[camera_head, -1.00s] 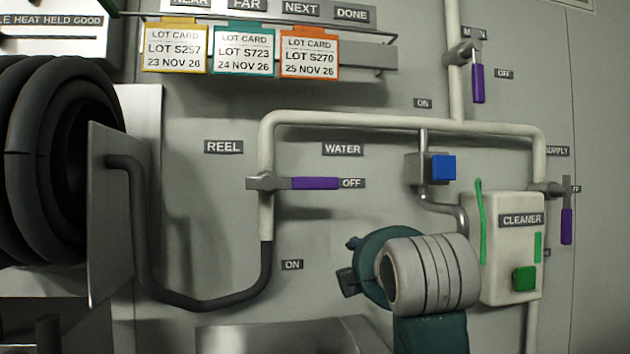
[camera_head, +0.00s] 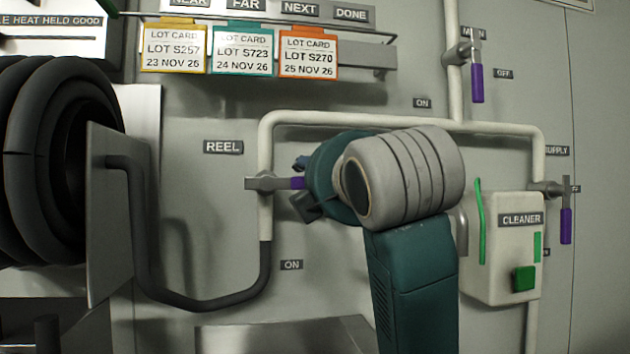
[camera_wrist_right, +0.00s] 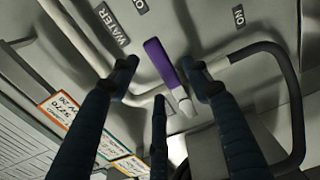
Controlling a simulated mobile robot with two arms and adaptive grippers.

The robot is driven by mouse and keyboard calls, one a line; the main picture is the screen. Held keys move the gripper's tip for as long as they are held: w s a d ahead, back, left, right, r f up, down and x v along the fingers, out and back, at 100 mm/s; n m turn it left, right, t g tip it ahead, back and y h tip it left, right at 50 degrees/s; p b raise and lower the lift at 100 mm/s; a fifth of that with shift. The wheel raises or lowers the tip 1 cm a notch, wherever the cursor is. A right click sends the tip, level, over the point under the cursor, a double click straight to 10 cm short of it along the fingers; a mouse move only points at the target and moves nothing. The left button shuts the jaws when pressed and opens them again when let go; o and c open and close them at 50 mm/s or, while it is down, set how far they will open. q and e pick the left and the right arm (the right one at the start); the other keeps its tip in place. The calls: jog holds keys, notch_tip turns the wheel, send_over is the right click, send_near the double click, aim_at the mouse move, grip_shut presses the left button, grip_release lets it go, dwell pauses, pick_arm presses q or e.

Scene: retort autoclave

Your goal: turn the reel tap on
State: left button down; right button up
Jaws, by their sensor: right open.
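The reel tap (camera_head: 265,183) sits on the pale pipe below the REEL label. Its purple handle (camera_head: 297,183) points horizontally right, and my right arm hides its outer part. The ON label (camera_head: 291,265) is below it; the OFF label seen earlier is hidden. My right gripper (camera_head: 302,186) is at the handle, with its fingertips to either side. In the right wrist view, my gripper (camera_wrist_right: 161,76) is open and the purple handle (camera_wrist_right: 161,63) shows between the spread dark fingers. I cannot tell whether any finger touches it. My left gripper is out of view.
A black hose reel (camera_head: 45,160) with a metal side plate (camera_head: 105,215) stands at left. Lot cards (camera_head: 243,48) hang above. The cleaner box (camera_head: 505,245) and supply tap (camera_head: 548,190) are at right. The main tap (camera_head: 463,55) is higher up.

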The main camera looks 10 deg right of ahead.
aim_at(292, 183)
jog(key=w, duration=0.5)
jog(key=shift+w, duration=0.4)
grip_shut()
